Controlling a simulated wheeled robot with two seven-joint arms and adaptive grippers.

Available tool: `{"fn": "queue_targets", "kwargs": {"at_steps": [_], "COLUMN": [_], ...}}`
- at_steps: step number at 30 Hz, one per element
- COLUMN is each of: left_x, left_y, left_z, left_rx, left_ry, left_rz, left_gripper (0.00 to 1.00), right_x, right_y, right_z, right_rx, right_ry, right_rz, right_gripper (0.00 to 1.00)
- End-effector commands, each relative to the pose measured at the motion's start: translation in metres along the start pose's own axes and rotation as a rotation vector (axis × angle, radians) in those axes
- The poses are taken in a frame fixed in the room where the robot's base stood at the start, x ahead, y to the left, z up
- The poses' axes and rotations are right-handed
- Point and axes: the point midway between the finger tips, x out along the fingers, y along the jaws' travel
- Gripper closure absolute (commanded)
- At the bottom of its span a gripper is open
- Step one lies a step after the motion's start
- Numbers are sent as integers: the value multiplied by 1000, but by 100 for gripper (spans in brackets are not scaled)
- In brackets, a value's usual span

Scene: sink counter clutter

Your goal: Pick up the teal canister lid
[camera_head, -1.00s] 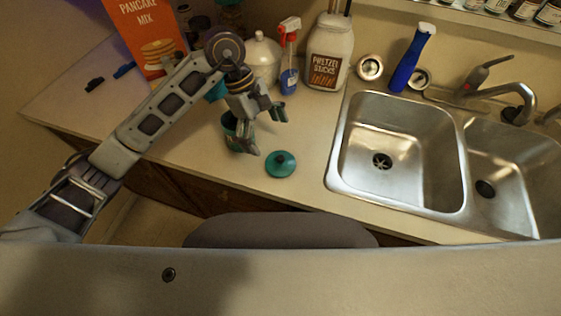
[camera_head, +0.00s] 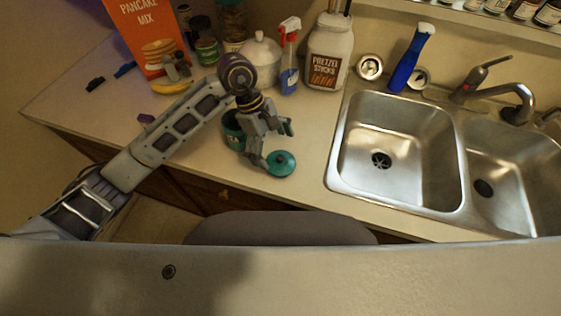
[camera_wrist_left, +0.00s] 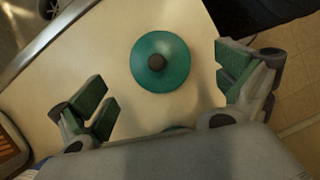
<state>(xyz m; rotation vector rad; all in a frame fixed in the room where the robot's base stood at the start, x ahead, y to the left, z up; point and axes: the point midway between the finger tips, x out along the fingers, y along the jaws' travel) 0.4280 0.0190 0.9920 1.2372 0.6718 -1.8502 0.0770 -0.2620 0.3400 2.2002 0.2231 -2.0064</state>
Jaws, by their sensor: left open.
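The teal canister lid (camera_head: 281,163) is a round disc with a dark knob. It lies on the counter near its front edge, left of the sink. My left gripper (camera_head: 274,143) is open and empty, just above and beside the lid, and a fingertip overlaps the lid's left edge in the head view. In the left wrist view the lid (camera_wrist_left: 160,62) lies ahead of my left gripper (camera_wrist_left: 168,90), between the lines of its two spread fingers. A teal canister (camera_head: 233,131) stands behind the gripper, partly hidden by it. My right gripper is not in view.
A white lidded pot (camera_head: 262,64), a spray bottle (camera_head: 289,60) and a pretzel sticks jar (camera_head: 328,52) stand behind. A pancake mix box (camera_head: 147,38) is at back left. The double sink (camera_head: 340,178) is on the right. The counter between lid and sink is clear.

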Motion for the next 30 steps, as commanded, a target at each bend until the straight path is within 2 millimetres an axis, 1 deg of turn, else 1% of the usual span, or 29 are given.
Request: {"fn": "queue_targets", "kwargs": {"at_steps": [7, 19, 24, 30], "left_x": [13, 46, 50, 51], "left_y": [1, 2, 2, 2], "left_z": [3, 4, 4, 4], "left_rx": [0, 0, 0, 0], "left_ry": [-3, -2, 0, 0], "left_rz": [-2, -1, 0, 0], "left_gripper": [0, 0, 0, 0], "right_x": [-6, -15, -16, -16], "right_y": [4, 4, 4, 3], "right_z": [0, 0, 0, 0], "right_rx": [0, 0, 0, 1], "right_ry": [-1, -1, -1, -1], "right_rz": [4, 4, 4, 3], "right_gripper": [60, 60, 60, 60]}}
